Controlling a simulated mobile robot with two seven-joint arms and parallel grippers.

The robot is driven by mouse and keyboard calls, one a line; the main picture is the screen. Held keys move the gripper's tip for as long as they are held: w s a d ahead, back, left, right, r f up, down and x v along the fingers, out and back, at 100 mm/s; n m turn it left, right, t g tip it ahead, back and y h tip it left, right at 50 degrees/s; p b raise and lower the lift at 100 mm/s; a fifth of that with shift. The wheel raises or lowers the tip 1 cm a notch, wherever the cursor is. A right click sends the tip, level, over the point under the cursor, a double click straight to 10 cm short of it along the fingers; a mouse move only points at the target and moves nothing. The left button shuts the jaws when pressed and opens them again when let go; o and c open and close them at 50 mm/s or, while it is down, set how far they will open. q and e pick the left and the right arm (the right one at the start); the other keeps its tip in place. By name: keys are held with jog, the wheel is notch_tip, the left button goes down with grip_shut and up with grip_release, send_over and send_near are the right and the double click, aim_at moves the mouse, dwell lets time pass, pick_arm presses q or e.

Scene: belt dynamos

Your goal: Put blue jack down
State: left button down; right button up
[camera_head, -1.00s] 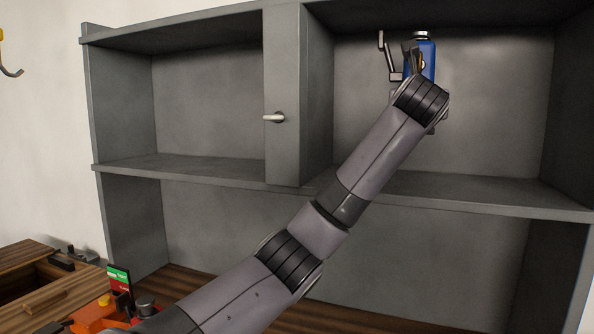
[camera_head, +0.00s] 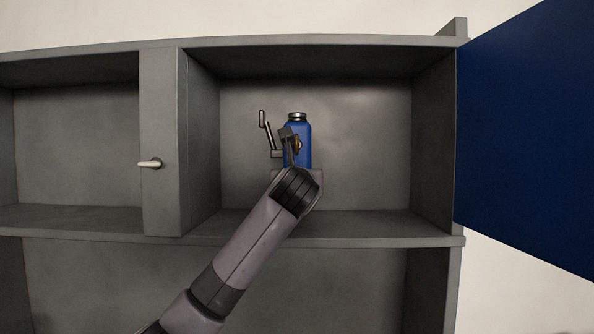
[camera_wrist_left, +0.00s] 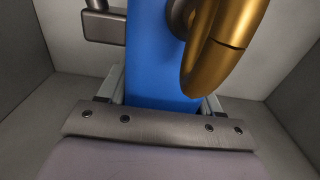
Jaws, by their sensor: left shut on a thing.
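The blue jack (camera_head: 304,140) is upright in front of the right-hand cupboard compartment's back wall, with a silver cap on top and a grey lever at its left. My left gripper (camera_head: 290,150) is shut on it; the wrist hides the jack's lower part. In the left wrist view the blue body (camera_wrist_left: 155,55) stands between my fingers, with a brass-coloured curved part in front. Whether its base touches the shelf is hidden. My right gripper is not in view.
The grey cupboard shelf (camera_head: 375,224) runs below the jack, with bare room to its right. A divider with a white handle (camera_head: 150,163) stands at the left. An open blue door (camera_head: 525,140) hangs at the right. The left compartment (camera_head: 75,150) looks empty.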

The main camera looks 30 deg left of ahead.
pick_arm(q)
jog(key=shift+f, duration=1.5)
jog(key=c, duration=0.5)
grip_release()
jog(key=shift+f, duration=0.4)
jog(key=shift+c, duration=0.2)
jog(key=o, duration=0.4)
jog(key=shift+c, duration=0.2)
jog(key=shift+r, duration=0.2)
jog(key=b+v, duration=0.2)
jog(key=v, duration=1)
jog(key=shift+f, duration=0.1)
